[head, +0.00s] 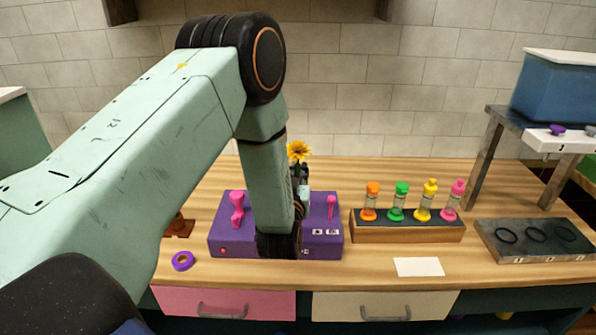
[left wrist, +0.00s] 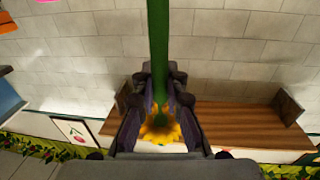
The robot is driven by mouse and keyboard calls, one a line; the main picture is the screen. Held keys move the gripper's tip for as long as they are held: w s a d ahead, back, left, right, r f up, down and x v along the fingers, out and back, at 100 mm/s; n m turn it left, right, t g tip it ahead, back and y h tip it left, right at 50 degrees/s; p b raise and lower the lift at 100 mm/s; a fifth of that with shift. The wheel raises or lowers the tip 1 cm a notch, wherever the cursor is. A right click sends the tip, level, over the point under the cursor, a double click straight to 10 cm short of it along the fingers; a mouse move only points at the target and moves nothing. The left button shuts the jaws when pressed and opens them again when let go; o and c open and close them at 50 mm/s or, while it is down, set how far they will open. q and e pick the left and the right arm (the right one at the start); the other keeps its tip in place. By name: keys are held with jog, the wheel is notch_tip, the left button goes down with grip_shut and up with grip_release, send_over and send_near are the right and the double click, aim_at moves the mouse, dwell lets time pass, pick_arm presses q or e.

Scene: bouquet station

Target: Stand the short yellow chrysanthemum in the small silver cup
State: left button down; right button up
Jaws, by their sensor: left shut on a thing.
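The yellow chrysanthemum (head: 299,150) shows in the head view just right of my left forearm, its bloom up, above the purple box. My left gripper (head: 301,188) is mostly hidden behind my own arm there. In the left wrist view, the fingers of my left gripper (left wrist: 160,78) are shut on the green stem of the chrysanthemum (left wrist: 158,35), with the yellow bloom (left wrist: 160,132) between the finger bases. I cannot make out the small silver cup in either view; my arm covers part of the table. My right gripper is not in view.
The purple box (head: 225,235) with pink levers stands behind my left arm. Right of it is a rack (head: 410,232) of several colored-capped vials, then a dark tray (head: 535,240) with rings. A purple ring (head: 182,261) and white card (head: 419,267) lie near the front edge.

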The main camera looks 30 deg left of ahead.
pick_arm(q)
jog(key=shift+f, duration=0.25)
jog(key=shift+a, duration=0.15)
jog(key=shift+f+b, duration=0.2)
jog(key=shift+b, duration=0.1)
jog(key=shift+f+b, duration=0.5)
jog(key=shift+f, duration=0.15)
dwell(0.9)
jog(key=c, duration=1.3)
grip_release()
jog(key=o, duration=0.5)
jog(key=shift+o, duration=0.2)
